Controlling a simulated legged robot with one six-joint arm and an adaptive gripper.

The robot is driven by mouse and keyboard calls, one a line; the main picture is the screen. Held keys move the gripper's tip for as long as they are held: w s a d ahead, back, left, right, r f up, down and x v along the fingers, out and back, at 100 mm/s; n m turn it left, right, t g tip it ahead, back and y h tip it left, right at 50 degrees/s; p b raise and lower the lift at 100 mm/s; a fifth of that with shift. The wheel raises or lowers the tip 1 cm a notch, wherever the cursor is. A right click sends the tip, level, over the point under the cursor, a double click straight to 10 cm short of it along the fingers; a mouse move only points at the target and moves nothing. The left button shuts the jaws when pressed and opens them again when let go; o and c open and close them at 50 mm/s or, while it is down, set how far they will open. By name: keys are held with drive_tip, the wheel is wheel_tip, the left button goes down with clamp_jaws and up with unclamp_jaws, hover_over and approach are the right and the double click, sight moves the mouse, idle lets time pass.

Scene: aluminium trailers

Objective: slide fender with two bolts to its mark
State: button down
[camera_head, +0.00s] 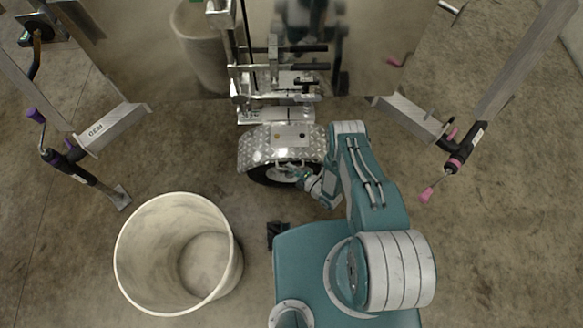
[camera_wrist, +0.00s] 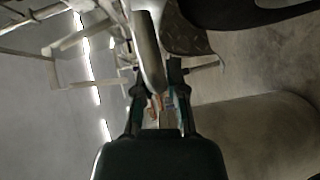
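The silver diamond-plate fender (camera_head: 258,146) sits over a black wheel (camera_head: 262,174) beside the trailer in the head view. An orange-brown bolt-like spot (camera_head: 277,135) and a darker one (camera_head: 301,135) show on its pale top plate. My gripper (camera_head: 292,172) is at the fender's near lower rim, in front of the wheel. In the wrist view its two fingers (camera_wrist: 157,80) stand apart with a grey, rounded strip between them. Patterned fender plate (camera_wrist: 187,32) shows just right of the fingers. Whether the fingers press on the strip is unclear. The mark cannot be made out.
A large white bin (camera_head: 128,250) stands on the floor at lower left. Trailer frames with jack cranks stand at left (camera_head: 110,128) and right (camera_head: 415,122). Metal brackets and bars (camera_head: 278,75) rise behind the fender. Concrete floor is open at right.

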drive_tip(key=shift+a+f, duration=0.1)
drive_tip(key=shift+f, duration=0.05)
drive_tip(key=c, duration=0.7)
unclamp_jaws()
drive_tip(key=shift+s, duration=0.1)
drive_tip(key=shift+v, duration=5.95)
